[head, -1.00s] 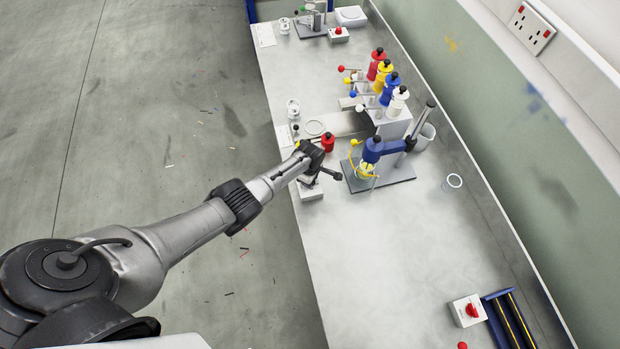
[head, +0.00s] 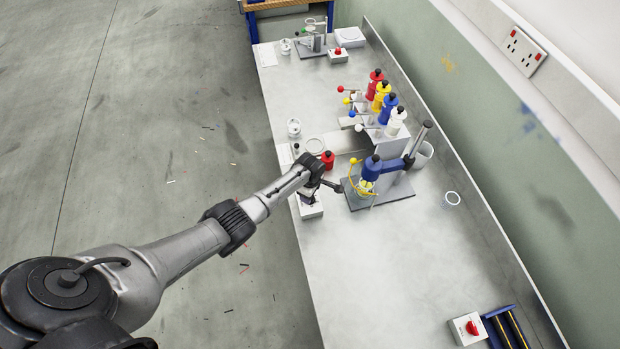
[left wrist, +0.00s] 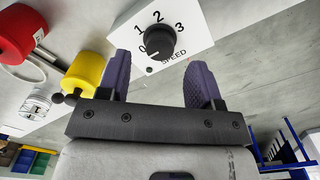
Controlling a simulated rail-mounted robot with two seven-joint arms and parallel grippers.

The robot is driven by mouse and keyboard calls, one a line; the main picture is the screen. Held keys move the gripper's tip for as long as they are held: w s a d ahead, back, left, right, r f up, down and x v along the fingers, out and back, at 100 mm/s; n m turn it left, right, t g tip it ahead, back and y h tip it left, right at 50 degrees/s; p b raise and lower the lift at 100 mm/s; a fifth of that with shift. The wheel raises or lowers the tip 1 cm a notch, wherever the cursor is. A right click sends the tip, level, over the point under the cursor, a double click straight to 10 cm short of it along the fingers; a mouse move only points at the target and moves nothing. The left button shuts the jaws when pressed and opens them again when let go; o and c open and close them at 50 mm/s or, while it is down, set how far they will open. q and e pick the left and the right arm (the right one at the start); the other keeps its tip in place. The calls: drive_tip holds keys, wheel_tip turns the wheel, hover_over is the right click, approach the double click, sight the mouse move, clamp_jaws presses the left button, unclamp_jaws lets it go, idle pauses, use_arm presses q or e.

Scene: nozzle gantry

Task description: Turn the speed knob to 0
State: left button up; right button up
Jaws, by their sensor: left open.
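The speed control is a white box with a round black knob (left wrist: 160,42). Its dial reads 0, 1, 2, 3 with SPEED printed below, in the left wrist view. The knob's exact setting is hard to read. My left gripper (left wrist: 158,75) is open, its two purple-padded fingers apart and empty. In the picture the knob appears above and between the fingertips; I cannot tell whether they touch it. In the head view my left gripper (head: 325,187) is over the white box (head: 311,210) at the bench's left edge, and the arm hides the knob. My right gripper is not in view.
A stand with a blue-headed nozzle (head: 372,168) is close on the right. A red bottle (head: 328,159) is just behind the gripper. Several coloured bottles stand farther back. A box with a red knob (head: 468,328) is at front right.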

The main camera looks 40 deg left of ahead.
use_arm(q)
wheel_tip(320, 180, up, 10)
drive_tip(key=p, duration=0.1)
drive_tip(key=shift+f, duration=0.15)
idle(0.7)
